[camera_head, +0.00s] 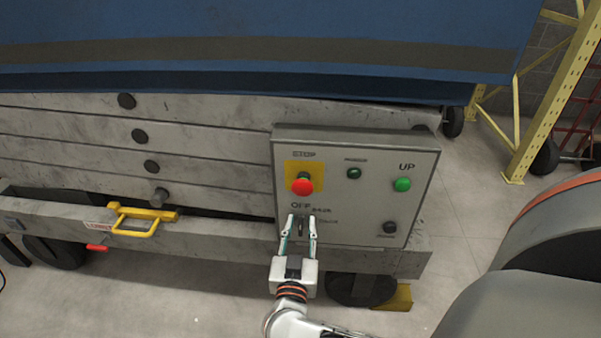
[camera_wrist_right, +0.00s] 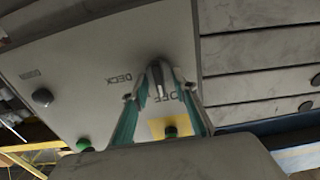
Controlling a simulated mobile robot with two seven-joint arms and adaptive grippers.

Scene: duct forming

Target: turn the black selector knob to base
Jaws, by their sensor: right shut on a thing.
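The black selector knob (camera_head: 302,227) is low on the left of a grey control panel (camera_head: 345,215). My right gripper (camera_head: 301,221) reaches up from below and is shut on the knob, one finger on each side. In the right wrist view the knob (camera_wrist_right: 156,76) stands between the fingertips of the gripper (camera_wrist_right: 160,90). The labels OFF and DECK show beside it there; I see no readable BASE label. The fingers hide part of the knob, so I cannot tell which label it points to. My left gripper is in neither view.
A red stop button (camera_head: 302,185) on a yellow plate sits above the knob. A green UP button (camera_head: 402,184) and a black button (camera_head: 390,227) are to the right. A yellow handle (camera_head: 143,218) juts from the machine at left.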

